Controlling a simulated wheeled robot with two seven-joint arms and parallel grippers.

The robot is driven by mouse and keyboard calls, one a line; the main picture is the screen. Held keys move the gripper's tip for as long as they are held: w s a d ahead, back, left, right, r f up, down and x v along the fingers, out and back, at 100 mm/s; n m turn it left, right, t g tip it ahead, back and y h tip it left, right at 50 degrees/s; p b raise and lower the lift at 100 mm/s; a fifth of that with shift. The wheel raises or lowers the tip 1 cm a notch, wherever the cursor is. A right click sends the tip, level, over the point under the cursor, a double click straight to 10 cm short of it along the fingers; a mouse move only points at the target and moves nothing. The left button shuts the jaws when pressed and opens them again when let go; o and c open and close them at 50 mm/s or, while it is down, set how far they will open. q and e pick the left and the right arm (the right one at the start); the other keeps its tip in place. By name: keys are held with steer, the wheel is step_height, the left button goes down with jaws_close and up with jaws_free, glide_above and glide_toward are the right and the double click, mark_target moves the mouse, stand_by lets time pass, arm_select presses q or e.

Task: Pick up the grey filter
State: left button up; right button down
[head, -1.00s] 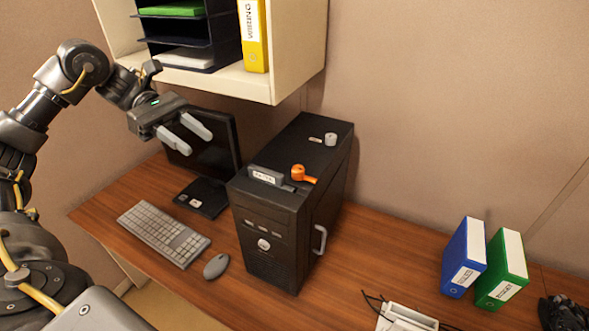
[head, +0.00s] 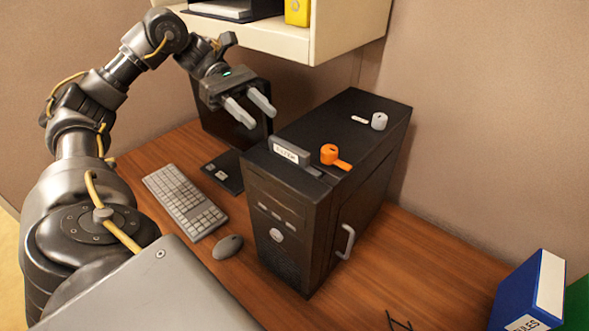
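The grey filter (head: 291,153), a small dark grey block with a white label, sits on the front top edge of the black computer tower (head: 300,222). My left gripper (head: 261,116) is open and empty. Its two light grey fingers are apart and point down to the right, above and to the left of the filter in the picture, not touching it. My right gripper is out of view.
An orange knob with a lever (head: 330,155) stands close beside the filter, and a light grey knob (head: 379,121) is farther back. A shelf (head: 270,40) hangs above. The keyboard (head: 184,201), mouse (head: 228,247) and monitor (head: 222,128) are left of the tower.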

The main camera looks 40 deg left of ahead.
mark_target(288, 145)
arm_select(q)
steer(key=b+x, duration=0.1)
steer(key=x, duration=0.4)
steer(key=shift+d, duration=0.1)
steer(key=shift+p+x, duration=0.9)
steer(key=shift+x, duration=1.2)
steer(key=shift+s+d+f, duration=0.15)
steer(key=shift+d+f, duration=0.1)
steer(key=shift+d, duration=0.15)
jaws_close()
